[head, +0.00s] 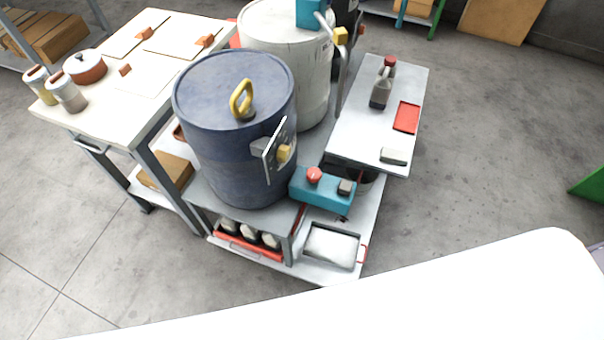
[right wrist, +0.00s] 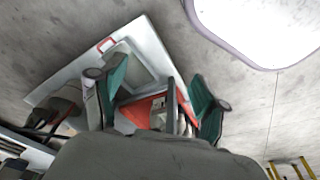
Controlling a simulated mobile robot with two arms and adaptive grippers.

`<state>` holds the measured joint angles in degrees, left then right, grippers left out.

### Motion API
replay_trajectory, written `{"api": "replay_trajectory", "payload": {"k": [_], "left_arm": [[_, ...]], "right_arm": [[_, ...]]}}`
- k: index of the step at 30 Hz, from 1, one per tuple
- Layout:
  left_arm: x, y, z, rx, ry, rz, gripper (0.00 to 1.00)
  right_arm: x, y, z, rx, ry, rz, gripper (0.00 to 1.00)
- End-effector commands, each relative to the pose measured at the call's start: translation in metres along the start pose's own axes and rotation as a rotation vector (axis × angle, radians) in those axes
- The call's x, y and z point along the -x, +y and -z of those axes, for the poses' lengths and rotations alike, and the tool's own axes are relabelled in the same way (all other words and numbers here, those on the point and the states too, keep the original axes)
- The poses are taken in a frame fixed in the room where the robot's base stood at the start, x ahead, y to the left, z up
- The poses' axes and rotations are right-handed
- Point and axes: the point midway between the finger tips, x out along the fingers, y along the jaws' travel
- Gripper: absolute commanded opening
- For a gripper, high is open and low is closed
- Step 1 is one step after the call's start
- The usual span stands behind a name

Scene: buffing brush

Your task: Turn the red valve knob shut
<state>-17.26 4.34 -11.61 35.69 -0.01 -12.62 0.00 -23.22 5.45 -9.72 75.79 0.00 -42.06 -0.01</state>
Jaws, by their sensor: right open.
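A round red knob (head: 314,175) stands on top of a teal block (head: 322,192) at the front of the cart, right of the blue drum, in the head view. A small dark square piece sits beside it on the same block. My right gripper (right wrist: 158,75) shows only in the right wrist view. Its two teal-padded fingers are spread apart with nothing held between them. Beyond them is the lower part of the cart, with a pale tray and a red surface. I cannot make out the red knob in the wrist view. My left gripper is not in view.
A blue drum (head: 235,130) with a yellow handle stands left of the block. A grey side shelf (head: 350,140) with a bottle juts out behind it. A metal tray (head: 331,245) lies below. A white table (head: 110,110) stands left.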

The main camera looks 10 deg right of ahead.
Motion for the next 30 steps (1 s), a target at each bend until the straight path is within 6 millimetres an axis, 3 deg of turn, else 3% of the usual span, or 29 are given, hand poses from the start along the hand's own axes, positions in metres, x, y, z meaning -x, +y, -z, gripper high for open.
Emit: {"api": "replay_trajectory", "payload": {"k": [6, 21, 30], "left_arm": [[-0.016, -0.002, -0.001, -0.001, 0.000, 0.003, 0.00], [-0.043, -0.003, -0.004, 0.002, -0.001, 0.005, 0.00], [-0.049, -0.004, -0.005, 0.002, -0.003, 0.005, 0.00]], "right_arm": [[0.044, 0.004, 0.047, -0.003, 0.037, -0.005, 0.74], [0.156, 0.016, 0.130, 0.068, 0.078, -0.022, 0.74], [0.167, 0.026, 0.192, 0.222, 0.030, -0.021, 0.74]]}}
